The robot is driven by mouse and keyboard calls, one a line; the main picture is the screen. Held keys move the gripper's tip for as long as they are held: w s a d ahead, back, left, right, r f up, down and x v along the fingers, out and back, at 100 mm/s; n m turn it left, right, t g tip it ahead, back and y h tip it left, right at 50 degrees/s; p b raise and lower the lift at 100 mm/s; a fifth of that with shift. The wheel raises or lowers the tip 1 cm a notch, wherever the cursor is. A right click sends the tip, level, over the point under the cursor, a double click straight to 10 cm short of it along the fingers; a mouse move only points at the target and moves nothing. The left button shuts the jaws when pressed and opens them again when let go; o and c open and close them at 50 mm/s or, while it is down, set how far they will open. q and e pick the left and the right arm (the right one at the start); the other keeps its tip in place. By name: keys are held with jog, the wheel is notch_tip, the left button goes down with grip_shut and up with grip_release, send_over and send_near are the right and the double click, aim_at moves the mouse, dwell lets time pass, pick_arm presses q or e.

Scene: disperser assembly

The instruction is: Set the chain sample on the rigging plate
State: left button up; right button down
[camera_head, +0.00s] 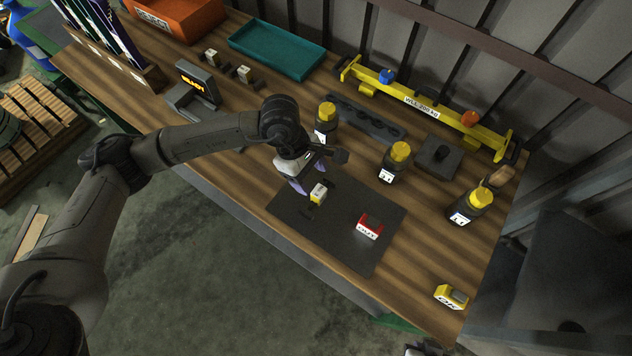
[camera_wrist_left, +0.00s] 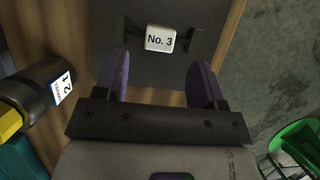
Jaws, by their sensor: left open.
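A small sample block (camera_head: 318,193) with dark ends sits over the dark flat plate (camera_head: 345,240) at the front of the bench. In the left wrist view its white face (camera_wrist_left: 160,39) reads "No. 3", with a dark piece at each side. The dark plate (camera_wrist_left: 175,12) lies behind it there. My left gripper (camera_head: 306,178) is open, its purple fingers pointing down beside the block. In the left wrist view the open fingers (camera_wrist_left: 160,64) are apart, with the block just beyond their tips and nothing held. My right gripper does not show.
A red holder (camera_head: 368,227) stands on the plate. Yellow-capped bottles (camera_head: 397,160) stand behind and to the right. Two similar blocks (camera_head: 244,74) sit near a teal tray (camera_head: 277,50). A yellow beam (camera_head: 425,105) runs along the back; a yellow item (camera_head: 451,296) is front right.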

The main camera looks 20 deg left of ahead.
pick_arm(q)
jog(key=v, duration=0.6)
jog(key=shift+r, duration=0.35)
jog(key=shift+a, duration=0.1)
